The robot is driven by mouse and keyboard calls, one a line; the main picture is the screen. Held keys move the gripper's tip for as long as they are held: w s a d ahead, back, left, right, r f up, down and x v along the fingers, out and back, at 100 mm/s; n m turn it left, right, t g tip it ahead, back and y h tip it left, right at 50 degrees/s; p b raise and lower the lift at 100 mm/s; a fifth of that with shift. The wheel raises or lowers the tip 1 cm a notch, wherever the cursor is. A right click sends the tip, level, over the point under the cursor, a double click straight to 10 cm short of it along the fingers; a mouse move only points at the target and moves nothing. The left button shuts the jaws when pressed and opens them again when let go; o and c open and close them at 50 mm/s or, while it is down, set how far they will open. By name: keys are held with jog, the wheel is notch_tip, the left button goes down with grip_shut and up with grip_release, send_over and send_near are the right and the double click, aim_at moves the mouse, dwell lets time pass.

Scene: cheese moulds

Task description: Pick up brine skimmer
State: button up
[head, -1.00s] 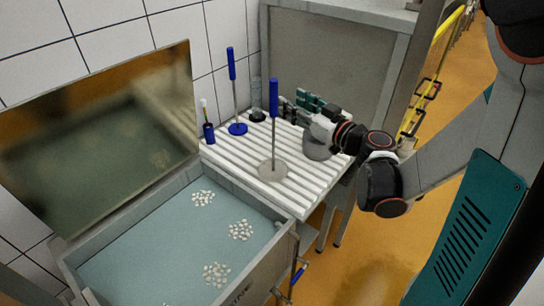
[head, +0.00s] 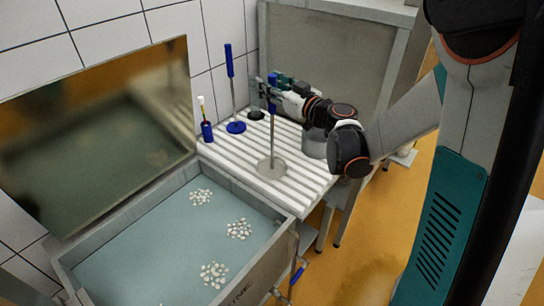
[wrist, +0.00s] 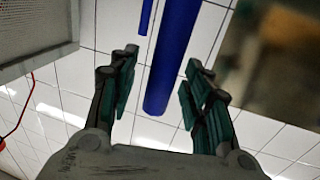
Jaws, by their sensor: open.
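A tool with a blue handle (head: 272,107), a thin metal shaft and a flat grey disc (head: 271,168) stands upright on the white slatted rack; I take it for the brine skimmer. My gripper (head: 266,86) is open at the height of the handle's upper part, which it partly hides in the head view. In the wrist view the blue handle (wrist: 172,62) shows between the two spread teal fingers of my gripper (wrist: 160,76), nearer the right one. I see no finger touching it.
A second blue-handled tool (head: 230,62) with a blue disc stands behind left on the rack (head: 295,180). A small blue bottle (head: 207,131) is beside it. A brine vat (head: 150,240) with clusters of white pieces lies in front. A grey panel (head: 330,55) stands behind.

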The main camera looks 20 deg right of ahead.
grip_shut()
